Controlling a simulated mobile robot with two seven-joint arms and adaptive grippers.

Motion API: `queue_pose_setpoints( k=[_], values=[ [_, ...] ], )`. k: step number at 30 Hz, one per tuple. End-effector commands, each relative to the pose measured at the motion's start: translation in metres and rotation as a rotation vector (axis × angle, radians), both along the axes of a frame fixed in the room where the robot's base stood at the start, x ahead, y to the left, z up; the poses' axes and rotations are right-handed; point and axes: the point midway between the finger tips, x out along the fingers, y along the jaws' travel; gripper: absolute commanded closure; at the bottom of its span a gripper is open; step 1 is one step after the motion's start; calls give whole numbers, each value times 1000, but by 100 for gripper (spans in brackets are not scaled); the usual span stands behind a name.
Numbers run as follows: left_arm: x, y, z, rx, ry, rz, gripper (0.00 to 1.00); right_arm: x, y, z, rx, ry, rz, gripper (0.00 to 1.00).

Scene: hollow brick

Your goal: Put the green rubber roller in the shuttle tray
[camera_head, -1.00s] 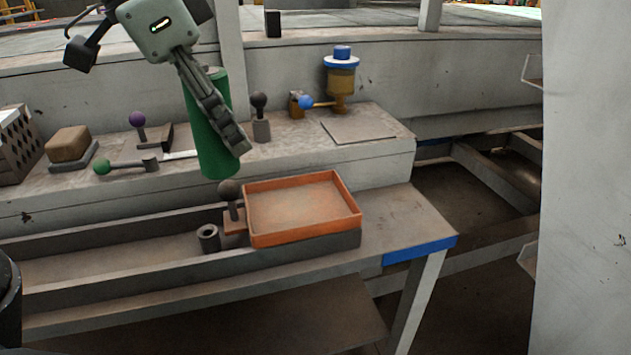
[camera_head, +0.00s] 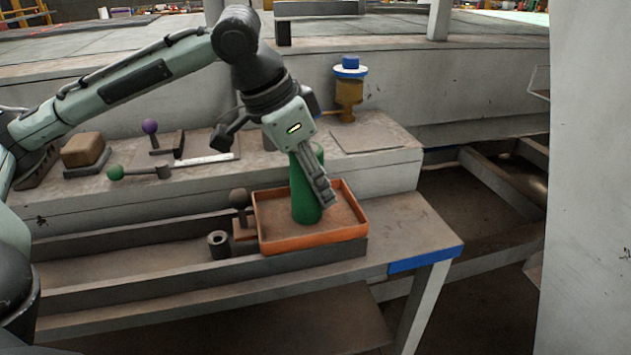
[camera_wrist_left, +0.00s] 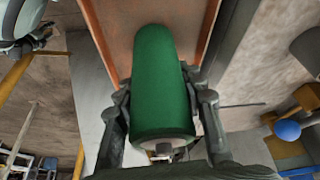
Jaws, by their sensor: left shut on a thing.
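The green rubber roller (camera_head: 303,188) is held upright in my left gripper (camera_head: 318,180). It also shows in the left wrist view (camera_wrist_left: 160,85), between the two fingers (camera_wrist_left: 162,105). The shuttle tray (camera_head: 300,243) is a shallow orange tray on the lower bench. In the head view the roller's lower end is inside the tray's outline; I cannot tell if it touches the floor. In the left wrist view the tray (camera_wrist_left: 112,28) lies beyond the roller's far end. The gripper hides part of the roller. My right gripper is not in view.
A ball-topped handle (camera_head: 239,200) and a hollow dark cylinder (camera_head: 219,243) are left of the tray. A green-knobbed lever (camera_head: 135,172), a purple-knobbed lever (camera_head: 151,128) and a brown block (camera_head: 83,150) sit on the upper ledge. A blue-capped brass container (camera_head: 349,92) stands behind.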

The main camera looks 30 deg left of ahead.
Motion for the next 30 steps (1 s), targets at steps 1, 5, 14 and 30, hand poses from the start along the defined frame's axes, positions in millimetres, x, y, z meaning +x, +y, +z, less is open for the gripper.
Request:
queue_pose_setpoints(
  k=[1,5,14,30],
  values=[
    [0,0,0,0,-2,0,100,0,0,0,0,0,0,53],
    [0,0,0,0,-3,-1,100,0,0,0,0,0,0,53],
    [0,0,-2,0,0,-1,46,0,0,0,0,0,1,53],
    [-6,4,20,0,-6,1,41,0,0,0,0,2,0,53]
  ],
)
